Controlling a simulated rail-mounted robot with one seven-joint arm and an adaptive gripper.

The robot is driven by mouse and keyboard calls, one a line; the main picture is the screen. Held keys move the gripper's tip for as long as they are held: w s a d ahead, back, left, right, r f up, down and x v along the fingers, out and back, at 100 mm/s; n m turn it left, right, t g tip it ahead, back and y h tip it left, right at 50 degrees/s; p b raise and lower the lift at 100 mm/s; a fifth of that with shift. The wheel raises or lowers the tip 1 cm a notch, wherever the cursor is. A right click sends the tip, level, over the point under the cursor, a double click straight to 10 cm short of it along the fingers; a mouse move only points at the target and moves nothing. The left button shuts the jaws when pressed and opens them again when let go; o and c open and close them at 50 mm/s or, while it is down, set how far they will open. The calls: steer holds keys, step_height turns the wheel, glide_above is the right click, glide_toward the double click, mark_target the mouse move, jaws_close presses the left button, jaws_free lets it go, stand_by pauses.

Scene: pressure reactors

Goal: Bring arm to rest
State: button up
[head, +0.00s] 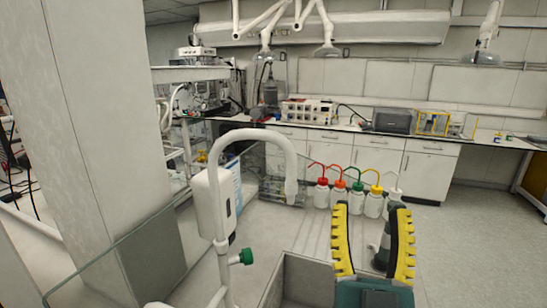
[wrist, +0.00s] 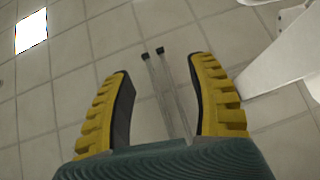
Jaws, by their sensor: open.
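My gripper (head: 373,245) has yellow ribbed fingers with dark inner pads on a teal base. In the head view it is at the lower right, in front of the bottles and beside the sink. Its fingers are spread apart with nothing held between them. In the wrist view the gripper (wrist: 158,100) is also open and empty, with pale tiles behind it. Two thin clear rods with black tips show between the fingers there, behind them; I cannot tell how far.
A white curved tap (head: 245,140) with a green knob rises over the sink (head: 308,277). Several wash bottles with coloured caps (head: 357,199) stand behind my gripper. A glass pane (head: 110,250) and a thick pillar (head: 105,130) are at left. Open floor (head: 470,220) is at right.

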steer(key=s+a+f+n+g+y, duration=0.2)
steer(key=s+a+g+y, duration=0.3)
steer(key=s, duration=0.5)
step_height(320, 180, up, 35)
steer(key=t+p, duration=0.1)
steer(key=p, duration=3.4)
steer(key=shift+w+a+m, duration=0.15)
steer(key=shift+a+m, duration=0.15)
steer(key=shift+a, duration=0.15)
